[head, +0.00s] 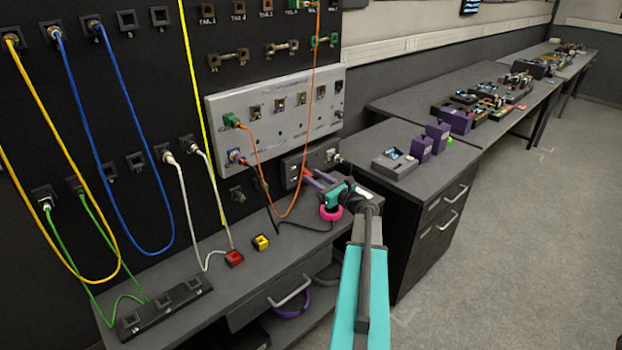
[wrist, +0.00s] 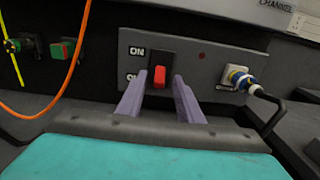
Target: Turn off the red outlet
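In the head view my gripper (head: 312,178) is at the box front.
A plug with a black cable (wrist: 238,80) sits in the socket right of the switch. An orange cable (head: 275,150) hangs at the left. A red block (head: 234,258) and a yellow block (head: 261,242) stand on the bench. A drawer cabinet (head: 432,215) stands at right.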

